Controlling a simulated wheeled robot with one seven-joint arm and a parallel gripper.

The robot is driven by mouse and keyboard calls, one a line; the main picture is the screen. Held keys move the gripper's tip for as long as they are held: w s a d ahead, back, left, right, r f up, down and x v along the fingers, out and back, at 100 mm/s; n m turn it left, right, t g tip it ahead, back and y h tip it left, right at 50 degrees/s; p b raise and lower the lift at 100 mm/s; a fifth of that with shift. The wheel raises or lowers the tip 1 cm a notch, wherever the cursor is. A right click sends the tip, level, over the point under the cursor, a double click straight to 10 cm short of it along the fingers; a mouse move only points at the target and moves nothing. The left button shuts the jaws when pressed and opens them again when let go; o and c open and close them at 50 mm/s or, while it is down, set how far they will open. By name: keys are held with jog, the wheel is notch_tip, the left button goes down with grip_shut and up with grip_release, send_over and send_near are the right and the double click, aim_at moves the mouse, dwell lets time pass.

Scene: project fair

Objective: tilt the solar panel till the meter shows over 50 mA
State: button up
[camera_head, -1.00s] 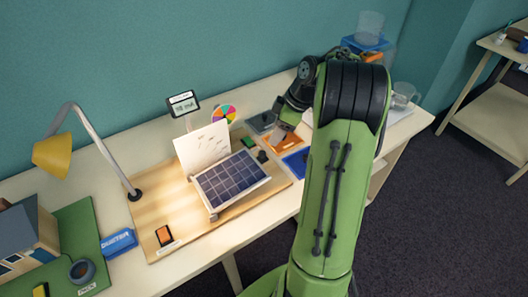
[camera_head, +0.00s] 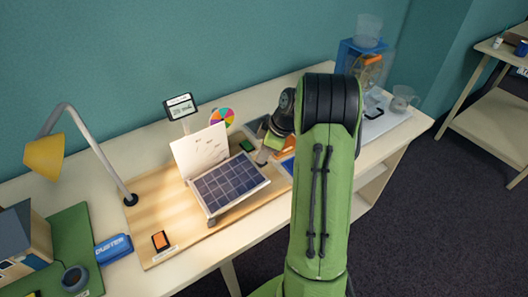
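The solar panel (camera_head: 229,187), dark with a pale grid and light frame, sits tilted on a wooden board (camera_head: 160,198). A white card (camera_head: 199,148) with faint marks stands behind it. The meter (camera_head: 180,106) is a small dark-framed display on a post behind the card; its digits are too small to read surely. My gripper (camera_head: 263,157) is just beyond the panel's right corner, partly hidden by my wrist. Whether it touches the panel or is open I cannot tell. A yellow lamp (camera_head: 44,157) on a grey arm leans over the left side.
A colour wheel (camera_head: 222,116) stands behind the panel, with a green block (camera_head: 247,145) nearby. An orange switch (camera_head: 160,241) is on the board's front. A blue duster (camera_head: 114,249) and model house (camera_head: 22,243) are at left, a clear mug (camera_head: 402,99) at right.

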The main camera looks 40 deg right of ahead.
grip_shut()
jog(key=shift+r, duration=0.1)
jog(key=a+r+h+b, duration=0.1)
jog(key=r, duration=0.1)
jog(key=a+r+h+b, duration=0.1)
jog(key=r, duration=0.1)
jog(key=shift+w+a, duration=0.1)
jog(key=shift+a, duration=0.05)
jog(key=shift+r+h, duration=0.3)
jog(key=o, duration=0.8)
grip_release()
jog(key=shift+o, duration=0.2)
